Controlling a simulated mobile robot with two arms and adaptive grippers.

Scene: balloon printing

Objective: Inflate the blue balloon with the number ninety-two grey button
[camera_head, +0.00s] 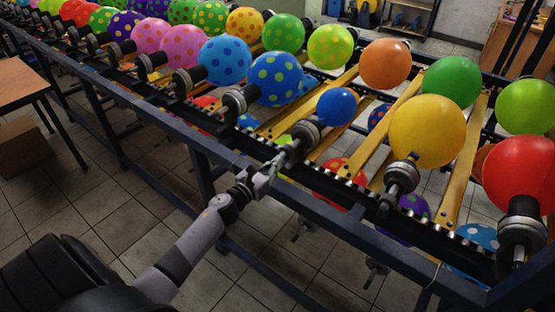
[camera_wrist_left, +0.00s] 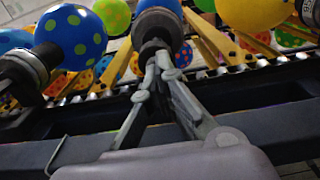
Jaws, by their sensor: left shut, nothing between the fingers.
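The plain blue balloon (camera_head: 337,106) is small, smaller than its neighbours. It sits on a grey and black nozzle holder (camera_head: 305,133) on the rack. In the left wrist view, the holder (camera_wrist_left: 157,28) hides most of the blue balloon (camera_wrist_left: 172,5). My left gripper (camera_head: 281,160) is shut and empty at the back end of this holder. In the left wrist view its fingertips (camera_wrist_left: 160,62) meet right by the holder's lower end; I cannot tell if they touch it. The grey button and any number are not readable. My right gripper is not in view.
A blue polka-dot balloon (camera_head: 275,79) is left of the blue one, and a yellow balloon (camera_head: 427,131) right of it. The dark rail (camera_head: 348,235) runs along the rack's near side. A wooden table (camera_head: 25,82) stands at the left.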

